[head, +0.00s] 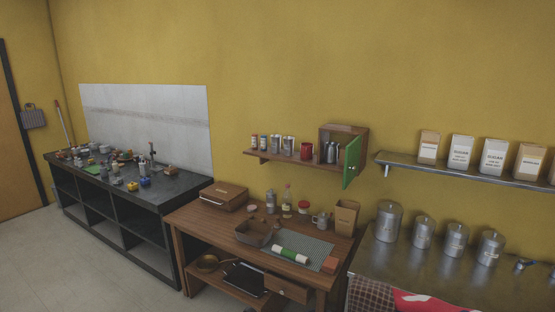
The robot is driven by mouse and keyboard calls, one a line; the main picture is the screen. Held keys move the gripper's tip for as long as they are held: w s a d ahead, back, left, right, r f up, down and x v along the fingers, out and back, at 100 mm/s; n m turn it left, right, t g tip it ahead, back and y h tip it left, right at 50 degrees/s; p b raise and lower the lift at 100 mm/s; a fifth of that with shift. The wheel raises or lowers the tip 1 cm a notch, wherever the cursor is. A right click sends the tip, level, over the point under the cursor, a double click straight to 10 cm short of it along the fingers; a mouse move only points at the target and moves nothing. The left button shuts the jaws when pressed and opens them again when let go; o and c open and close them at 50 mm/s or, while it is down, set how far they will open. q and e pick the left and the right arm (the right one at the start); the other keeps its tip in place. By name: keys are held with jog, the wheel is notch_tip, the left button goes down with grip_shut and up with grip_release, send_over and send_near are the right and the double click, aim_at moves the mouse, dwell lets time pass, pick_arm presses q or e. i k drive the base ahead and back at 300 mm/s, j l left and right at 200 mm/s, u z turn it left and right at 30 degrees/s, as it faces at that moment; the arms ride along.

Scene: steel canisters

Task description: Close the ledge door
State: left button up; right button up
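A small wooden box cabinet (358,134) is mounted on the wall at the right end of a wooden ledge (283,160). Its green door (352,162) is hinged at the box's right side and stands open, swung out toward me. Inside the box are grey metal containers (330,153). To its left on the ledge stand a red container (307,151) and several small jars (276,143). Neither of my grippers shows in the head view.
Below the ledge is a wooden table (188,217) with a tray, bottles, a mug and a grey mat (318,248). A steel counter (400,268) with several canisters stands at right, under a metal shelf (400,162) of cartons. A dark sink counter (178,187) is at left. Floor (70,270) is clear at lower left.

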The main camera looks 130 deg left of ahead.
aim_at(352, 162)
jog(key=u, duration=3.75)
jog(key=i+j, duration=0.15)
jog(key=j, duration=0.25)
jog(key=i+j, duration=0.15)
jog(key=j, duration=0.2)
jog(key=i+j, duration=0.1)
jog(key=j, duration=0.3)
jog(key=i+j, duration=0.9)
jog(key=i+l+z, duration=0.05)
jog(key=i, duration=0.05)
